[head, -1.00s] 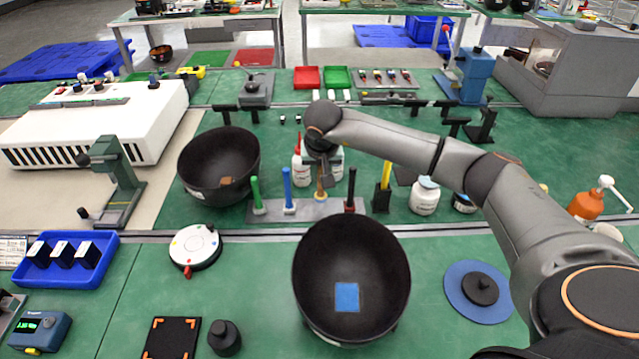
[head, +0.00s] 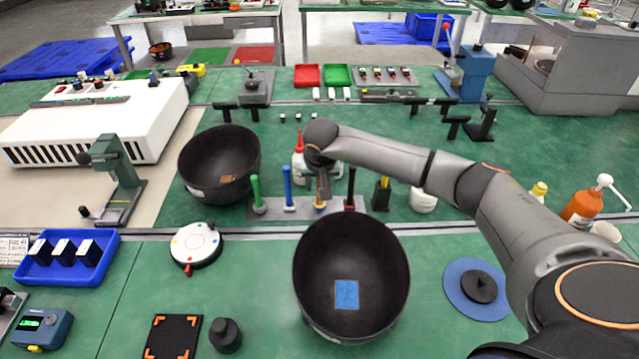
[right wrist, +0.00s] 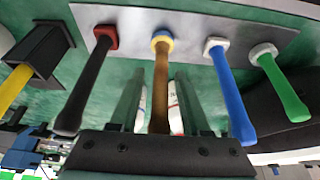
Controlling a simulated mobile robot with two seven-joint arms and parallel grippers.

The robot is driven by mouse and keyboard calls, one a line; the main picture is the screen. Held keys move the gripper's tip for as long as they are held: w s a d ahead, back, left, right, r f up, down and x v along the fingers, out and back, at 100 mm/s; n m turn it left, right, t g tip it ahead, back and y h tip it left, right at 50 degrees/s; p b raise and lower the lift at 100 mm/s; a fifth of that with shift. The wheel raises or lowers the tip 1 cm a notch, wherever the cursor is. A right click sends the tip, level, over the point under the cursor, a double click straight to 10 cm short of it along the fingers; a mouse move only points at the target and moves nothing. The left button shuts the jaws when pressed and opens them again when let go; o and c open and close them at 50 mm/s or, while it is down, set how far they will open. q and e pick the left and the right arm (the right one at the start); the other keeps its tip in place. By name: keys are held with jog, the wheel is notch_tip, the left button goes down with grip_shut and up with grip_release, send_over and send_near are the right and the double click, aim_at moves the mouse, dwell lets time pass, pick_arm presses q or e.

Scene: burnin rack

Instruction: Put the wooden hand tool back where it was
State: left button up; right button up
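The wooden hand tool (right wrist: 160,88) is a brown handle standing in the yellow-collared place of a grey rack (right wrist: 130,22), between a dark red-collared tool (right wrist: 88,80) and a blue tool (right wrist: 230,90). In the head view the tool (head: 321,201) is partly hidden by my right gripper (head: 322,183). In the right wrist view my right gripper (right wrist: 158,92) has its two fingers apart, one on each side of the wooden handle, with gaps visible between. My left gripper is not in view.
A green tool (head: 256,190) stands at the rack's left end. A black holder with a yellow handle (head: 382,192) stands just right of the rack. A large black bowl (head: 352,245) is in front, another (head: 218,160) to the left. White bottles stand close behind the gripper.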

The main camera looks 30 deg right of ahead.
jog(key=shift+o, duration=0.2)
jog(key=shift+r, duration=0.45)
jog(key=v, duration=1.1)
jog(key=shift+r+b, duration=0.25)
jog(key=shift+b, duration=0.05)
jog(key=shift+s+a+f, duration=0.1)
jog(key=shift+s+a, duration=0.05)
jog(key=shift+s, duration=0.1)
